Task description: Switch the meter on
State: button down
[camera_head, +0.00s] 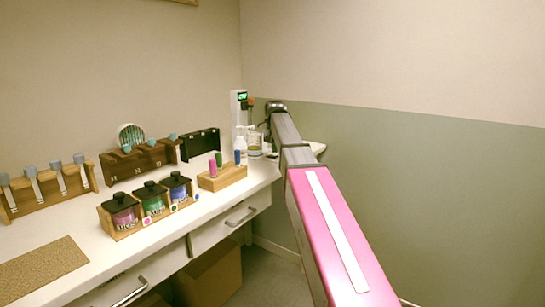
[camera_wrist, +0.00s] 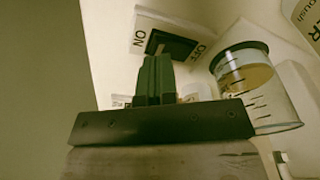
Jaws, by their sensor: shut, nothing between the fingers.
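The meter (camera_head: 241,118) is a tall white unit at the back right end of the counter, with a lit green display near its top. In the wrist view, a white panel (camera_wrist: 142,22) carries a black rocker switch (camera_wrist: 172,46) between the label ON on the left and OFF, partly legible, on the right. My gripper (camera_wrist: 157,62) has its dark fingers together with nothing between them. The fingertips overlap the switch's lower edge in the picture; I cannot tell whether they touch it. In the head view my arm hides the fingers.
A glass beaker (camera_wrist: 250,80) stands just right of the fingers; it also shows in the head view (camera_head: 255,146). A white bottle (camera_head: 240,145) is close by. Jars (camera_head: 154,200), a wooden block with coloured vials (camera_head: 222,178) and racks line the counter. The wall is close on the right.

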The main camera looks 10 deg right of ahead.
jog(key=shift+f, duration=0.7)
dwell(0.4)
jog(key=shift+r, duration=3.55)
